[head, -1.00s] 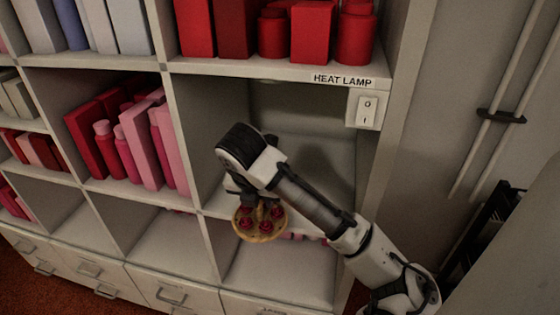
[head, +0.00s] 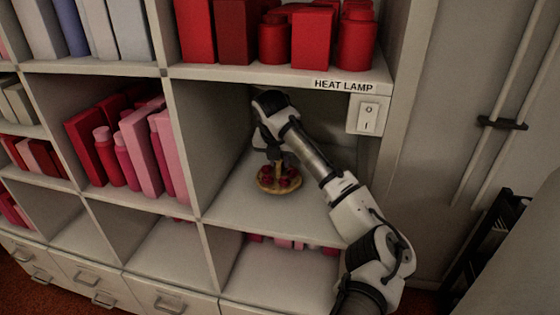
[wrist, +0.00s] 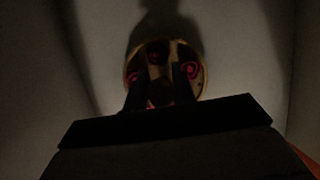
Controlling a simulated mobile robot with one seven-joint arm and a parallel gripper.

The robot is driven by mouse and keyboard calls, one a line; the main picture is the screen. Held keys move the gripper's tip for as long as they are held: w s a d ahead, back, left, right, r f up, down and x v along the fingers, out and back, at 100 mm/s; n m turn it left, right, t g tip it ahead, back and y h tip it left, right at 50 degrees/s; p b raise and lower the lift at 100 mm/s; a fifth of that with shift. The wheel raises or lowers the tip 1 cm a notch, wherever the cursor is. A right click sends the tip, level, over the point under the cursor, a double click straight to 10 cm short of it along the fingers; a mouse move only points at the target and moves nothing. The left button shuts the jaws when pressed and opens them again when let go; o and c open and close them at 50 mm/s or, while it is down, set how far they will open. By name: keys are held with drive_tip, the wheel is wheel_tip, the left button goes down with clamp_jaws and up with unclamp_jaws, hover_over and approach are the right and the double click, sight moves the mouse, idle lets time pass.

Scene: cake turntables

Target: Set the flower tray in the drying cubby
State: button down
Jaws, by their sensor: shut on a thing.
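The flower tray (head: 266,186) is a round, tan tray with several red flowers on it. It is inside the cubby (head: 240,205) under the heat lamp label, near the middle of its floor. My gripper (head: 275,160) reaches in from above and is shut on the tray's upright middle part. I cannot tell whether the tray touches the floor. In the dark wrist view the tray (wrist: 202,82) lies beyond the gripper fingers (wrist: 160,88), which hide part of it.
A heat lamp switch (head: 367,116) is on the post at the cubby's right. Red boxes and jars (head: 295,37) fill the shelf above. Pink and red items (head: 140,145) stand in the cubby to the left. The cubby floor around the tray is clear.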

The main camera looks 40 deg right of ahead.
drive_tip(key=shift+w+d+f+b, duration=0.35)
drive_tip(key=shift+d+f+b, duration=0.05)
drive_tip(key=shift+f+b, duration=0.4)
drive_tip(key=shift+b, duration=0.2)
drive_tip(key=shift+r, duration=0.1)
drive_tip(key=c, duration=1.2)
unclamp_jaws()
drive_tip(key=shift+o, duration=0.2)
drive_tip(key=s+a, duration=0.2)
drive_tip(key=a, duration=0.1)
drive_tip(key=s+a+b, duration=0.1)
drive_tip(key=s+a, duration=0.2)
drive_tip(key=s+a+r+b, duration=0.1)
drive_tip(key=s+a, duration=0.2)
drive_tip(key=shift+s+a, duration=0.15)
drive_tip(key=shift+a, duration=0.15)
